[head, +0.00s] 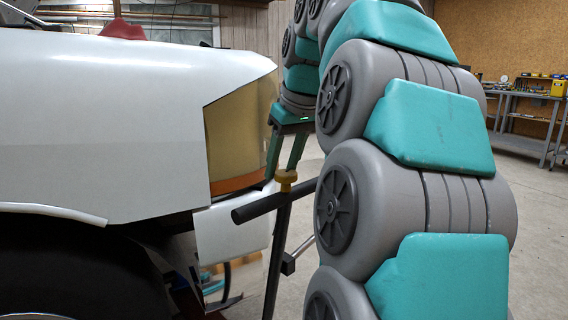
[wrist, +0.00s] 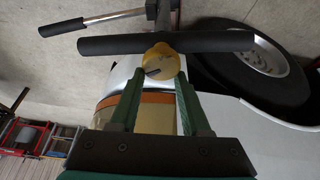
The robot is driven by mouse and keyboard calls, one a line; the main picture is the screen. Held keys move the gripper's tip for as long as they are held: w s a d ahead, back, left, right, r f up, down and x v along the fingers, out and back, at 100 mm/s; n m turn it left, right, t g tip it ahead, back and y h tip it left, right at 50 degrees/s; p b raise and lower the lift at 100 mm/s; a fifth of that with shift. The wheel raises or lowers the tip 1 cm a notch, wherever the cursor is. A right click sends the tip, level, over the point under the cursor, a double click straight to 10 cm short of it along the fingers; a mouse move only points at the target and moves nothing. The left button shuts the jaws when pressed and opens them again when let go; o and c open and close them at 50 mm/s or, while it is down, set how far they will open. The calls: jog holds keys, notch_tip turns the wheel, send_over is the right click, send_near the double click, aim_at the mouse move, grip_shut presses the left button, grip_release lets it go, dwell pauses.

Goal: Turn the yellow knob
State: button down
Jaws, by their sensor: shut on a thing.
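The yellow knob (head: 286,178) sits on top of an upright dark post, above a dark horizontal bar (head: 262,207). In the wrist view the knob (wrist: 162,60) shows its rounded top with a short dark mark on it, in front of the bar (wrist: 105,46). My gripper (head: 284,177) reaches down to the knob from above. In the wrist view its two green fingers (wrist: 161,70) stand on either side of the knob, with their tips at its sides. The gripper is shut on the knob. The knob's far side is hidden.
A white pickup body (head: 120,110) with an amber lamp (head: 232,150) stands close on the left. Its wheel (wrist: 262,55) shows in the wrist view. A second handle (wrist: 95,22) lies beyond the bar. A workbench (head: 530,110) stands far right, with clear floor before it.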

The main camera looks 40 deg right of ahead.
jog(key=shift+a+f+n+y, duration=0.1)
jog(key=shift+a+n+y, duration=0.15)
jog(key=shift+n, duration=0.45)
jog(key=shift+c, duration=1.3)
grip_release()
jog(key=shift+d, duration=0.1)
